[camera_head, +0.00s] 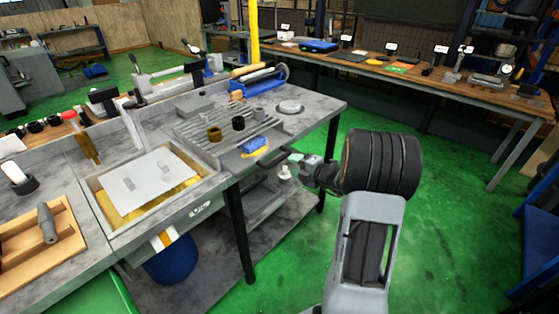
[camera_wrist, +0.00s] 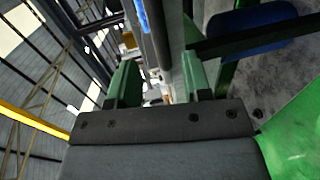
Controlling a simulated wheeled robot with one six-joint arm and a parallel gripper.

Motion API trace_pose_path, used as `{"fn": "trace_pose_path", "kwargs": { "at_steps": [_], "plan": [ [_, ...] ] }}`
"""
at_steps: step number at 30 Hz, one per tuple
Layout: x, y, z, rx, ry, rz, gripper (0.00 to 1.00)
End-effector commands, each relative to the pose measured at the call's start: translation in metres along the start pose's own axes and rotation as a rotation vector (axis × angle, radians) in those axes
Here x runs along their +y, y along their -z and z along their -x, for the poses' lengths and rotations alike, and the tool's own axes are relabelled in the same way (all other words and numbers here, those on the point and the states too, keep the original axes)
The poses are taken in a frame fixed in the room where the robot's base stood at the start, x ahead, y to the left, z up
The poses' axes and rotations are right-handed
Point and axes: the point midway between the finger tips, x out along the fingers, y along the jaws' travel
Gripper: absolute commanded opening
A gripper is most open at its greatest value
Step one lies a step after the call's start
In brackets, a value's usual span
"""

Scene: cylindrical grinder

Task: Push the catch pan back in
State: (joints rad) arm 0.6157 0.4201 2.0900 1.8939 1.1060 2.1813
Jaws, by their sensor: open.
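What looks like the catch pan (camera_head: 228,158) is a shallow grey tray at the front edge of the grey machine bench, with a blue and yellow sponge (camera_head: 255,145) in it. Its right end lies close to my gripper (camera_head: 301,159), which is at the bench's front edge. In the wrist view my gripper (camera_wrist: 158,80) shows two green fingers standing apart. A long grey edge or bar (camera_wrist: 161,35) runs away between and beyond them. I cannot tell whether the fingers touch the pan. How far the pan sticks out is also unclear.
A recessed box with a white sheet (camera_head: 150,180) is left of the pan. Dark and brass cylinders (camera_head: 238,123) stand on the grooved plate behind. A dark bench leg (camera_head: 241,232) and lower shelf are below. Green floor (camera_head: 450,220) is free at right.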

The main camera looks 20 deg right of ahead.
Motion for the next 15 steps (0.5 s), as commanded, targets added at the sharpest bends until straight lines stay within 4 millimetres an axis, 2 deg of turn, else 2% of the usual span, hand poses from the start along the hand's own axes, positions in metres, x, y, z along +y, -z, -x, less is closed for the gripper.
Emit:
{"fn": "trace_pose_path", "kwargs": {
  "at_steps": [1,6,15],
  "plan": [
    [-0.001,0.001,-0.011,0.003,0.000,0.001,0.45],
    [0.000,0.001,-0.040,0.003,0.001,0.002,0.45],
    [0.000,0.000,-0.070,0.001,0.001,0.003,0.45]
  ]
}}
